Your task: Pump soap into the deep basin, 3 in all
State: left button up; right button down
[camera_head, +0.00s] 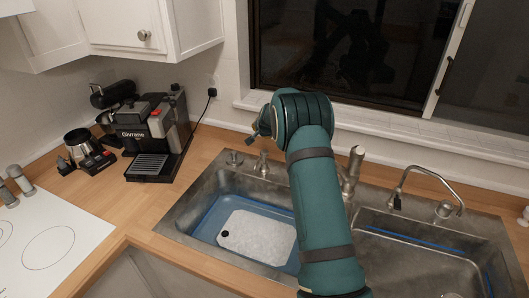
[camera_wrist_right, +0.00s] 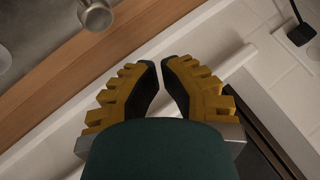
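I cannot tell for sure which is deeper. Two short metal fixtures stand on the back rim at the left, one small (camera_head: 234,158) and one taller (camera_head: 262,164); which is the soap pump is unclear. My right arm crosses the sink, and its gripper (camera_head: 255,132) is above the back rim, apart from the fixtures. In the wrist view the right gripper (camera_wrist_right: 160,64) has its fingertips nearly together with nothing between them. My left gripper is out of view.
A tall metal fixture (camera_head: 352,170) and a curved faucet (camera_head: 430,176) stand behind the sink. A round metal top (camera_wrist_right: 95,14) shows in the wrist view. A black espresso machine (camera_head: 158,135) stands left on the wooden counter. The window sill (camera_head: 400,132) lies close behind.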

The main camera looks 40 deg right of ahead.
aim_at(262, 150)
dwell(0.3)
jog(key=shift+r+p, duration=1.25)
jog(key=shift+r, duration=0.7)
jog(key=shift+f, duration=0.1)
notch_tip(262, 150, down, 8)
jog(key=b, duration=0.4)
jog(key=shift+b, duration=0.4)
jog(key=shift+f+b, duration=0.3)
jog(key=shift+f, duration=0.05)
jog(key=shift+f, duration=0.1)
jog(key=shift+f+b, duration=0.3)
jog(key=shift+b, duration=0.35)
